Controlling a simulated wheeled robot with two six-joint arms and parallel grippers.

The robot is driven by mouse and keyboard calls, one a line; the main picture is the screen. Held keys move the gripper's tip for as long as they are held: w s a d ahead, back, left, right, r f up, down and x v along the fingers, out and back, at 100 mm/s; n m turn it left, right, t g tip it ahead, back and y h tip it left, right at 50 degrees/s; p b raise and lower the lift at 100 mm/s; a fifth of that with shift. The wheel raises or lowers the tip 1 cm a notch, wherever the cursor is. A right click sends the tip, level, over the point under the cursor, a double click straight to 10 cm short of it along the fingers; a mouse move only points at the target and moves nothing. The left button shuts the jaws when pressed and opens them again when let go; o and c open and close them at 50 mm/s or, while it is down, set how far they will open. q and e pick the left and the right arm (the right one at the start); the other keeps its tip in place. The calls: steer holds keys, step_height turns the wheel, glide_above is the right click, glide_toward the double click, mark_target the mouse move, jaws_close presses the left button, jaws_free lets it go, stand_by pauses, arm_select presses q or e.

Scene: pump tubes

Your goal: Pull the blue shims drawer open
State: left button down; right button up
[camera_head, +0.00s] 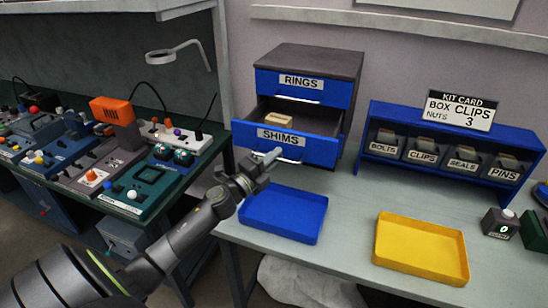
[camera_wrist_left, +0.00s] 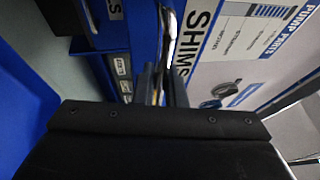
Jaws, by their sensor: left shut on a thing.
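The blue shims drawer (camera_head: 322,152) is the lower drawer of a dark cabinet (camera_head: 318,58) and stands pulled out, with its inside showing. A small tan box (camera_head: 278,116) lies inside it. My left gripper (camera_head: 270,157) is at the drawer's front, just below the SHIMS label (camera_head: 280,137), shut on the drawer's silver handle (camera_wrist_left: 166,25). In the left wrist view the fingers (camera_wrist_left: 160,88) close around the handle beside the sideways SHIMS label (camera_wrist_left: 188,45). My right gripper is not in view.
The rings drawer (camera_head: 325,88) above is shut. A blue tray (camera_head: 285,213) lies below the open drawer, and a yellow tray (camera_head: 421,248) lies to its right. A blue bin rack (camera_head: 440,150) stands at right. A cluttered bench (camera_head: 130,180) is at left.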

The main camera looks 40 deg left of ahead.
arm_select(q)
steer(key=c, duration=1.5)
jaws_free()
steer(key=shift+s+f, duration=0.1)
steer(key=shift+s+a+f+b, duration=0.1)
steer(key=shift+s+f+b, duration=0.05)
steer(key=shift+s+b, duration=0.15)
steer(key=b+v, duration=1.2)
steer(key=v, duration=0.4)
steer(key=shift+s, duration=0.3)
steer(key=shift+a, duration=0.1)
